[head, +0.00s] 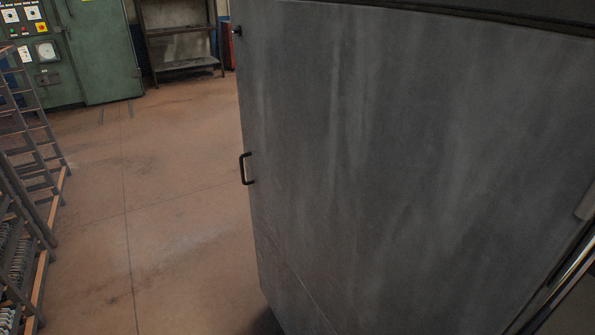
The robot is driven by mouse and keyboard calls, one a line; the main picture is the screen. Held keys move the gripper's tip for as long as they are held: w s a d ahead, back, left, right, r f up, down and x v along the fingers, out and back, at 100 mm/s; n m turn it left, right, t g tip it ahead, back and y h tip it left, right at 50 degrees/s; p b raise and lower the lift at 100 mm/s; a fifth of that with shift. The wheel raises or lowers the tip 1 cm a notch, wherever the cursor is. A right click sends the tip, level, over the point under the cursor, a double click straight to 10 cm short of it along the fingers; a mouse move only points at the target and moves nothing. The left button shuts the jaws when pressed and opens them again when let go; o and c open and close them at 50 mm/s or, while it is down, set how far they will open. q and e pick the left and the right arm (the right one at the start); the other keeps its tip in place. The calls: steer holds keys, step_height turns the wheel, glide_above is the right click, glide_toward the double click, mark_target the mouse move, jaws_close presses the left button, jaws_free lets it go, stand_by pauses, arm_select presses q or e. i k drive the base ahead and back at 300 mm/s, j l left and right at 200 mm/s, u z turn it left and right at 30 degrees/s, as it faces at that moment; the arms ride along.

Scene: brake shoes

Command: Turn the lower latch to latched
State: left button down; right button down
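A large grey metal door or panel (390,170) fills the middle and right of the head view. A black handle (246,168) sticks out from its left edge at mid height. A small dark fitting (238,32) sits higher on the same edge. I cannot tell which of these, if any, is the lower latch, or how a latch is turned. Neither of my grippers is in view.
The brown floor (160,220) to the left of the panel is open. Grey racks (30,150) stand at the left edge. A green control cabinet (105,50) and a dark shelf (180,40) stand at the back. A shiny bar (565,275) shows at lower right.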

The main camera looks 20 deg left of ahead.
mark_target(237, 31)
steer(key=i+j+u, duration=0.15)
steer(key=j, duration=0.2)
steer(key=j+u, duration=0.1)
steer(key=j, duration=0.25)
steer(key=i+j+u, duration=0.25)
steer(key=j, duration=0.4)
steer(key=i, duration=0.1)
